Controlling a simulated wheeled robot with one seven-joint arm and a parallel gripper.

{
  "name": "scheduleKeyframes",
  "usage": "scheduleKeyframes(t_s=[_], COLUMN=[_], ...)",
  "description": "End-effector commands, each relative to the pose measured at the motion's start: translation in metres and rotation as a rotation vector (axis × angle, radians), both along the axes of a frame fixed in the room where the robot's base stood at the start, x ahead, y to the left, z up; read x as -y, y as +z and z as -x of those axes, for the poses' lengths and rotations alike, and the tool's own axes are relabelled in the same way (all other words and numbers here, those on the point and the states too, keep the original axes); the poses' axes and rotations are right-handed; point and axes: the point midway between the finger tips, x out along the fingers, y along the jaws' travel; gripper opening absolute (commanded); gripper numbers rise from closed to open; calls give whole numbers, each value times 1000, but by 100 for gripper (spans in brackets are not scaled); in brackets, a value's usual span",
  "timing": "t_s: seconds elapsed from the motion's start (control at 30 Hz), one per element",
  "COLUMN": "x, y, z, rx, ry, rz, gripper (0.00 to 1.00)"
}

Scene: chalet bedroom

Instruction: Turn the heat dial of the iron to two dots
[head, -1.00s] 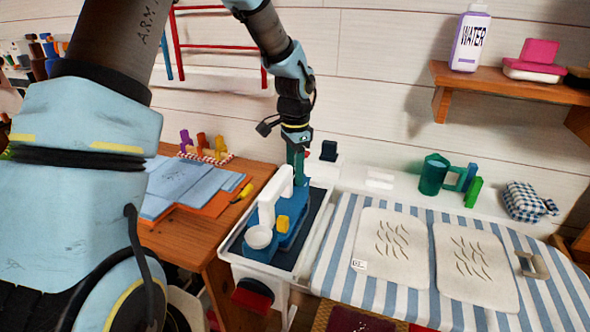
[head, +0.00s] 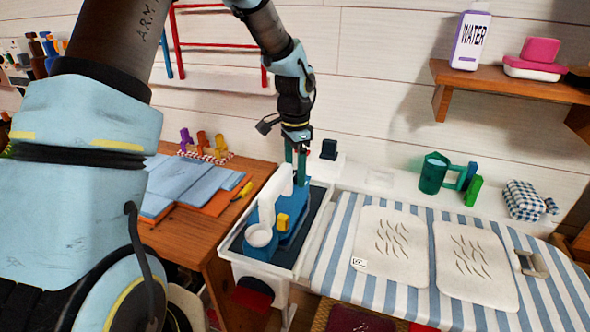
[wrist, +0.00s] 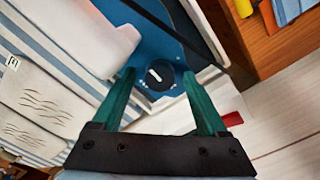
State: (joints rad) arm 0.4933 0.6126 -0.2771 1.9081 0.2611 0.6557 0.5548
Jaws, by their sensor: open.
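The iron (head: 297,215) is blue with a white handle (head: 267,208) and rests on the tray at the left end of the ironing board. In the wrist view, its round dial (wrist: 159,74) shows white and black on the blue body, between my fingertips. From the head view the dial is hidden.
The iron's handle and a dark strip (wrist: 170,30) lie close to my fingers. The striped ironing board (head: 340,255) bears two pale cloths. A wooden desk (head: 190,240) is at left. A green can (head: 433,175) and a checked bundle (head: 524,200) stand behind the board.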

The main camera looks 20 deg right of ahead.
Motion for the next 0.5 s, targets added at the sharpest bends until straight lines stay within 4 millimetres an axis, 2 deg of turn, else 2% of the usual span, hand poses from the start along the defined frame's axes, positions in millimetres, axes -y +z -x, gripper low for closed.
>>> scheduleKeyframes(t_s=[0.17, 0.5], x=[0, 0], y=[8, 71], z=[-1, -2], rx=[1, 5], ry=[1, 2], rz=[1, 4], gripper=[76, 76])
